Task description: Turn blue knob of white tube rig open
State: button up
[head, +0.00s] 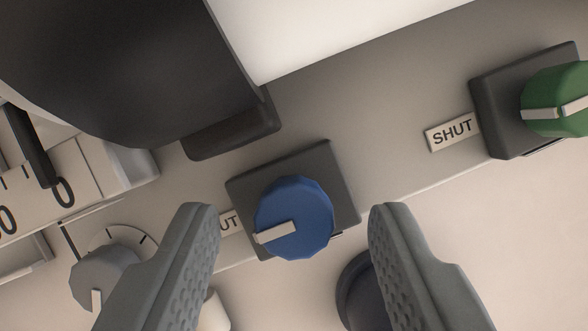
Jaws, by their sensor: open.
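The blue knob (304,206) sits on a dark square base (330,163) on a grey panel strip. Its white pointer bar (274,232) points left, toward a label partly hidden behind my gripper, on which "UT" (229,222) can be read. My gripper (293,215) is open, with one finger on each side of the blue knob. Gaps show between the fingers and the knob, so they appear apart. Whether the strip belongs to the white tube rig cannot be told from this view.
A green knob (560,104) on a dark base stands at the right with a "SHUT" label (452,131). A grey dial knob (103,278) and a scale (62,185) are at the left. A dark round thing (357,290) sits behind the right finger. A large black body fills the upper left.

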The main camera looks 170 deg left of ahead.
jog(key=shift+w+f, duration=0.2)
jog(key=shift+f, duration=0.35)
jog(key=c, duration=1)
